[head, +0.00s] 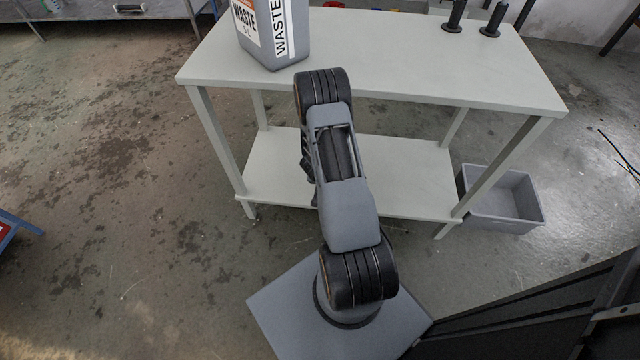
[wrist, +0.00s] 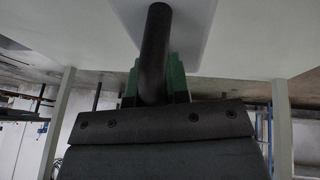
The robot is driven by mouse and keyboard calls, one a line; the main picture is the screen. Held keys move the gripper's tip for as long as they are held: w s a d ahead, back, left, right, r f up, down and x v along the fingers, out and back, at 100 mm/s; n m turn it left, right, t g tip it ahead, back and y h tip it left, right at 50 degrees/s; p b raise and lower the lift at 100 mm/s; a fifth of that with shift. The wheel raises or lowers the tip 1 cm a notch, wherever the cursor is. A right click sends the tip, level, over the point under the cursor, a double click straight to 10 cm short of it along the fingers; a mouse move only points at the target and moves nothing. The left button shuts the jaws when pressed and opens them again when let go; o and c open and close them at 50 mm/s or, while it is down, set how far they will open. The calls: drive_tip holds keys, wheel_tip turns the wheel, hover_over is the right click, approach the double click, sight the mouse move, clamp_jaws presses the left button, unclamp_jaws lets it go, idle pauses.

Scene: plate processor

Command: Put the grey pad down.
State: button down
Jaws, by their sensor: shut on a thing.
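In the wrist view, my gripper (wrist: 155,82) has green fingers, which are closed on a black round handle (wrist: 156,35). The handle runs up the picture from between the fingers. Behind it is a flat light grey pad (wrist: 192,28), cut off by the top edge of the picture. A broad off-white surface surrounds the pad in this view. I cannot tell whether the pad touches that surface. In the head view my arm hides the gripper and the pad.
A pale table (head: 400,62) with a lower shelf stands ahead. A waste canister (head: 283,45) stands on its left part and black upright handles (head: 455,18) at its back right. A grey bin (head: 505,205) sits on the floor at right. The tabletop's middle looks clear.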

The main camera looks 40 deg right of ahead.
drive_tip(key=w+f, duration=0.2)
drive_tip(key=w+f+b, duration=0.1)
drive_tip(key=f, duration=0.1)
drive_tip(key=w+d+f+b, duration=0.1)
drive_tip(key=w+f, duration=0.1)
drive_tip(key=shift+w+f, duration=0.15)
drive_tip(key=shift+w, duration=0.15)
wheel_tip(320, 180, down, 3)
drive_tip(key=shift+f+b, duration=0.1)
drive_tip(key=shift+b, duration=1.15)
drive_tip(key=c, duration=1.1)
unclamp_jaws()
